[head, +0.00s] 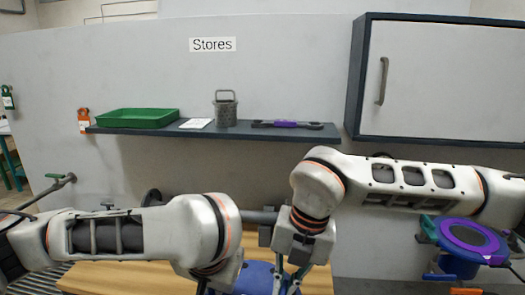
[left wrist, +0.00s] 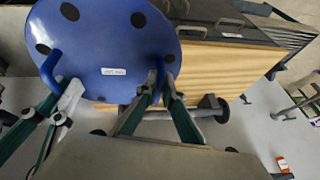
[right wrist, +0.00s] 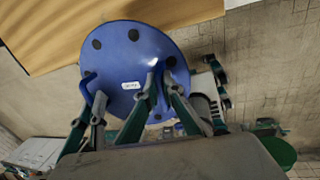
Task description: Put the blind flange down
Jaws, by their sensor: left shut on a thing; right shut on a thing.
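The blind flange is a round blue disc with dark bolt holes, a white label and two blue handles. It shows low in the head view (head: 245,280), partly hidden by my arms, and more fully in the left wrist view (left wrist: 105,40) and right wrist view (right wrist: 130,55). My left gripper (left wrist: 160,88) is shut on one handle. My right gripper (right wrist: 160,82) is shut on the other handle. The flange overlaps the wooden bench top (head: 130,278) in view. I cannot tell whether it touches the wood.
A pipe end with a blue flange and purple ring (head: 470,238) is at the right. The Stores shelf (head: 290,131) holds a green tray (head: 138,118), a grey basket (head: 225,110) and a purple-handled tool (head: 288,124). A wall cabinet (head: 440,80) hangs upper right. Bare wood shows at the left.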

